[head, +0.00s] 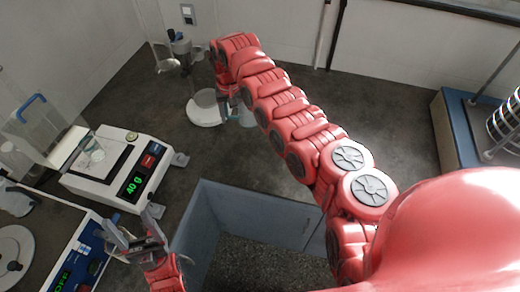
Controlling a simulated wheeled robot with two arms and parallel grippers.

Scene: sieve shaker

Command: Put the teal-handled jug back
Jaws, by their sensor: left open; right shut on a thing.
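The teal-handled jug (246,117) is a small, pale translucent vessel near the back of the dark counter, partly hidden by my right arm. A bit of teal shows at its left side, where my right gripper (229,101) is shut on it. I cannot tell whether its base touches the counter. A white round base with a clear vessel (205,112) stands just left of it. My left gripper (136,238) is open and empty, low on the left, in front of the white balance.
The white balance (118,170) with a lit green display stands at the left. A blue-and-white device (75,255) is at the lower left. A grey open bin (255,212) lies below my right arm. A sieve stack (508,122) stands at the right. The back middle counter is clear.

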